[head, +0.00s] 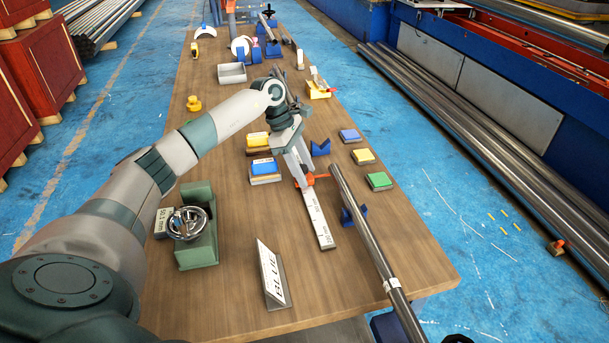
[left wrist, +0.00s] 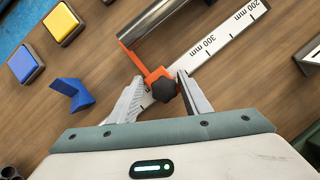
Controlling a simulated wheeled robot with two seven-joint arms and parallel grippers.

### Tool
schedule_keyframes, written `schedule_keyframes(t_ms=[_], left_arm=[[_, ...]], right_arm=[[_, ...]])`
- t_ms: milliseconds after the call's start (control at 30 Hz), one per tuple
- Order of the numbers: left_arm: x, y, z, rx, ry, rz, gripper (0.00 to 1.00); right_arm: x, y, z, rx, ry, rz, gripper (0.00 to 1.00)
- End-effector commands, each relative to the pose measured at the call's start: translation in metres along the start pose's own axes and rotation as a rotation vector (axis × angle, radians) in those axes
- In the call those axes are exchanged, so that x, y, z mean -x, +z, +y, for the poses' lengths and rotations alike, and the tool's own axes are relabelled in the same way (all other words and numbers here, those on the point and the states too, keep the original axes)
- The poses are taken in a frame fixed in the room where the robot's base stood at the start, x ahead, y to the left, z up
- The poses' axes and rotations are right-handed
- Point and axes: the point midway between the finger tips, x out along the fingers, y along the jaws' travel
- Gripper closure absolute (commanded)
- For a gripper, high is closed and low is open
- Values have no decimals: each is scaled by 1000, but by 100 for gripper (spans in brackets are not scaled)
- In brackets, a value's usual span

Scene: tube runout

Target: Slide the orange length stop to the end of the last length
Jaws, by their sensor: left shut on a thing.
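The orange length stop (head: 309,181) sits on the white scale (head: 319,222), part-way along it. My left gripper (head: 303,180) is shut on the stop. In the left wrist view, the fingers of my left gripper (left wrist: 161,86) stand on both sides of the stop's black knob. The orange stop (left wrist: 152,72) has an arm reaching toward the steel tube (left wrist: 166,22). The scale (left wrist: 225,36) shows 200 mm and 300 mm marks there; part is hidden under my gripper. The tube (head: 368,243) runs beside the scale. My right gripper is not in view.
A tilted sign plate (head: 270,275) stands near the table's front. Blue (head: 349,136), yellow (head: 363,157) and green (head: 379,181) buttons lie right of the tube. A blue V-block (head: 320,149) stands close behind my gripper.

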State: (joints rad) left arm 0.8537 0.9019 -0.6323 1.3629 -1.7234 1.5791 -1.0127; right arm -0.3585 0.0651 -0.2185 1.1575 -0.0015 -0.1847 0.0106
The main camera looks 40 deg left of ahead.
Motion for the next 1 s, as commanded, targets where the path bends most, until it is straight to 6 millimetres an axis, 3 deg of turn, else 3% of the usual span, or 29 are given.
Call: schedule_keyframes(t_ms=[100, 133, 200, 667, 867, 1000], left_arm=[[-1, 0, -1, -4, -4, 2, 96], [0, 0, -1, -4, -4, 2, 52], [0, 0, -1, -4, -3, 2, 40], [6, 0, 0, -1, -1, 2, 40], [26, -1, 0, -1, 1, 2, 40], [51, -1, 0, 0, 2, 2, 40]], right_arm=[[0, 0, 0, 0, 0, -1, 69], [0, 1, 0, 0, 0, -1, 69], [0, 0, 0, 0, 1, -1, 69], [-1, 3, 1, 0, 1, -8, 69], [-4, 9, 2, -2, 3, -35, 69], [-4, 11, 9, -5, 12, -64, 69]])
